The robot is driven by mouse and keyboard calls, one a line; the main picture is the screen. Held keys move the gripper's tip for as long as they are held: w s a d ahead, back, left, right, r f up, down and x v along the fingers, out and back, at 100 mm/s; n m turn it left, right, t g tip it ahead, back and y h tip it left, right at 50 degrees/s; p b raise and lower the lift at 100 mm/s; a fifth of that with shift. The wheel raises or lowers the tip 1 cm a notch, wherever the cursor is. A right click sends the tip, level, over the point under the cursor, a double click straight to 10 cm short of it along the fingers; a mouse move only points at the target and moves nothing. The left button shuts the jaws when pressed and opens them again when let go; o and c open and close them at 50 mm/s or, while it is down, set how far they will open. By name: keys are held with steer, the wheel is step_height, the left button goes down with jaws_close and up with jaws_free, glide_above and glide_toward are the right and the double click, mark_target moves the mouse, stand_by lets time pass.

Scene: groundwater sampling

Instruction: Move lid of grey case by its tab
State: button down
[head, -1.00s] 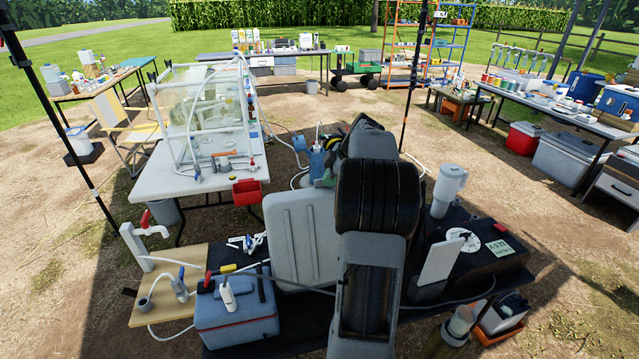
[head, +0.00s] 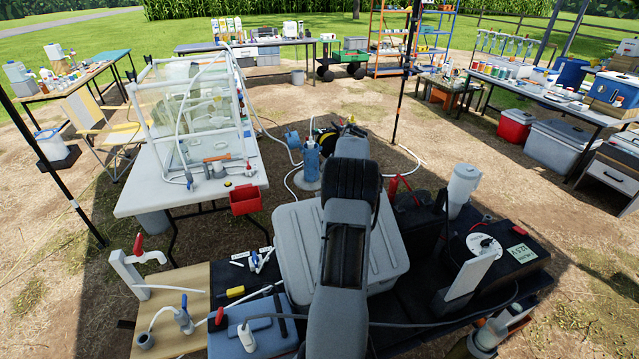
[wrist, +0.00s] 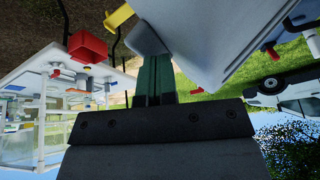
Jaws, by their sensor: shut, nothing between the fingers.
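The grey case's lid (head: 298,245) lies low and nearly flat over the case, behind my arm in the head view. My arm covers its middle, and I cannot see whether the lid is fully seated. The tab cannot be made out in the head view. In the wrist view a large pale grey panel (wrist: 215,35), seemingly the lid or case, fills the upper right. My gripper (wrist: 150,40) is shut and empty, with its tips close beside that panel; I cannot tell whether they touch. A yellow piece (wrist: 118,17) is near the tips. The head view hides my gripper behind my arm.
A white table with a red bin (head: 244,199) is behind left.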

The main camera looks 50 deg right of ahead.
steer(key=w+d+f, duration=0.1)
steer(key=w+f, duration=0.1)
steer(key=f, duration=0.3)
steer(key=w+d+f+g, duration=0.1)
steer(key=w+d+f, duration=0.1)
steer(key=f, duration=0.3)
steer(key=shift+w+d+f+y, duration=0.25)
steer(key=shift+w+f+y, duration=0.15)
steer(key=shift+w, duration=0.4)
steer(key=shift+r, duration=0.1)
